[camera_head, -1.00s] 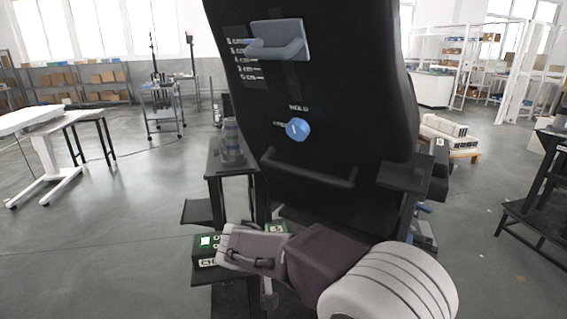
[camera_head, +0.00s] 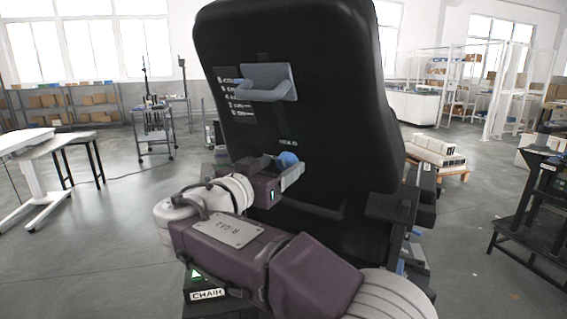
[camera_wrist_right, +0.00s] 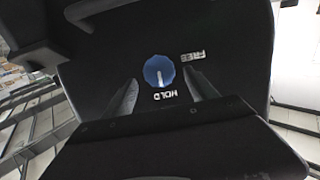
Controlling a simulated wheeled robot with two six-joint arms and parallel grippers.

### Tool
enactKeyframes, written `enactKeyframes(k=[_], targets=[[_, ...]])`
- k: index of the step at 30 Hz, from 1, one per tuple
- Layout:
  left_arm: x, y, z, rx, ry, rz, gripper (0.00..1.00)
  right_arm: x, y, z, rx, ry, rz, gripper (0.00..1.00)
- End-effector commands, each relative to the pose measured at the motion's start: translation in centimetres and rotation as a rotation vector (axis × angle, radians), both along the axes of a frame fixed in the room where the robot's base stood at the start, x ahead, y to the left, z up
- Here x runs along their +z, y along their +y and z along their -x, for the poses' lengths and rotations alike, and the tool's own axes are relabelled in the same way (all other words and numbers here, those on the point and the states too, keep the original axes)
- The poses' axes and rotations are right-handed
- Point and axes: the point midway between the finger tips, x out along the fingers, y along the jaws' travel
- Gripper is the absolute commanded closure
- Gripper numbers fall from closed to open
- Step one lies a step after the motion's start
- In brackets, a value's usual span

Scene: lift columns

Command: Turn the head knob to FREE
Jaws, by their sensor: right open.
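The head knob (camera_head: 288,159) is a round blue knob on the back of a black padded chair back. It also shows in the wrist view (camera_wrist_right: 152,66), where its white mark points toward the HOLD label (camera_wrist_right: 164,96). The FREE label (camera_wrist_right: 192,56) lies to one side of it. My right gripper (camera_head: 283,172) is open at the knob. In the wrist view its two fingers (camera_wrist_right: 160,75) stand on either side of the knob with gaps visible; I cannot tell how deep they reach. My left gripper is out of view.
A blue-grey handle on a plate (camera_head: 268,82) sits higher on the chair back (camera_head: 340,60), beside a printed scale. A black bar (camera_head: 315,208) crosses below the knob. A green-marked box labelled CHAIR (camera_head: 207,294) is low at the front.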

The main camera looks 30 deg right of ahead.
Motion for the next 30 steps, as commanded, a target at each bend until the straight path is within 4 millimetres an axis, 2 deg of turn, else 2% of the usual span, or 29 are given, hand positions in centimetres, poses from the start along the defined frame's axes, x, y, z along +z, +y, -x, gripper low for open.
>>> enactKeyframes(k=[3, 6, 13, 14, 20, 30], targets=[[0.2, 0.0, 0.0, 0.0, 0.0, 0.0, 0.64, 0.1, -1.4, -0.8, -0.003, 0.0, 0.0, 0.33], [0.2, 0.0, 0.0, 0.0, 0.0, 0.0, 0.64, 0.0, -2.0, -1.2, -0.001, 0.0, 0.0, 0.33], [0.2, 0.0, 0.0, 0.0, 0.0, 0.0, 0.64, 0.0, -2.0, -1.3, 0.001, 0.0, 0.0, 0.33], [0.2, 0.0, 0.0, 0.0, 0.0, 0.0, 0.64, 0.0, -2.0, -1.3, 0.001, 0.001, 0.001, 0.39], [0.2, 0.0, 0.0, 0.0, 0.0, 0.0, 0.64, 0.0, -2.0, -1.2, 0.001, 0.001, 0.0, 0.95], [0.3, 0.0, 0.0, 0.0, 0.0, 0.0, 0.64, -0.1, -1.9, -1.4, -0.026, 0.047, 0.028, 0.95]])
